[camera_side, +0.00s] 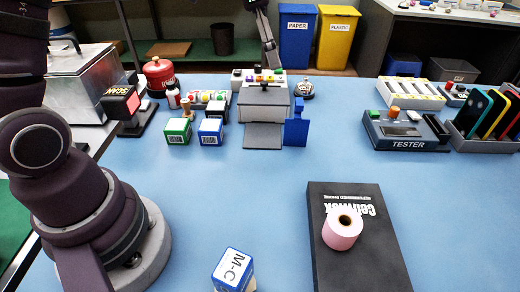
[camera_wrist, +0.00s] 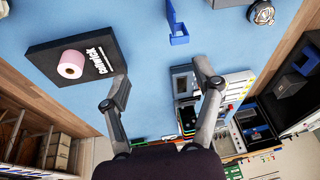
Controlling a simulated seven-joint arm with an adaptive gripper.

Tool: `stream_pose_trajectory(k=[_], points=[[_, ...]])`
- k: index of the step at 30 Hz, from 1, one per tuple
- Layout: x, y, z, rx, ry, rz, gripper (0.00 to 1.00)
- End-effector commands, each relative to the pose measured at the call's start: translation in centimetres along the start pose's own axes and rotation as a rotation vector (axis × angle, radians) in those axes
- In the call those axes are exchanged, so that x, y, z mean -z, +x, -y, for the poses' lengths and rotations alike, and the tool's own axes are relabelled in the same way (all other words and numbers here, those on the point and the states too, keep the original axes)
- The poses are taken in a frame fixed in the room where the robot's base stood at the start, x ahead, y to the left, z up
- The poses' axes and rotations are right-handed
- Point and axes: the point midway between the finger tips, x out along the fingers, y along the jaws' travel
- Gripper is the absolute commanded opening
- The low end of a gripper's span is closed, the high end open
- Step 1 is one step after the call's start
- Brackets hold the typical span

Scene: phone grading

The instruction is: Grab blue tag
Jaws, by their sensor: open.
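A blue upright piece (camera_side: 295,130), with a narrower top, stands just right of the grey printer (camera_side: 264,100). It is the plainest blue thing that could be the tag, but I cannot read any marking on it. In the wrist view this blue piece (camera_wrist: 179,40) is near the top centre, beyond my fingertips.
A black phone box (camera_side: 387,260) carries a pink roll (camera_side: 342,228) at the front right. A tester (camera_side: 406,130) and a phone rack (camera_side: 485,125) stand at the right. A block marked M-C (camera_side: 233,270) is at the front. The blue table's middle is clear.

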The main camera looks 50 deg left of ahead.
Motion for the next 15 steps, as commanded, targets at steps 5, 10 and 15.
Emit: stream_pose_trajectory(k=[5,10,15], points=[[1.4,3.5,3.3,-0.105,0.103,-0.064,0.65],[1.5,5.2,4.0,-0.13,0.13,-0.09,0.65],[1.8,8.4,3.5,-0.13,0.131,-0.088,0.65]])
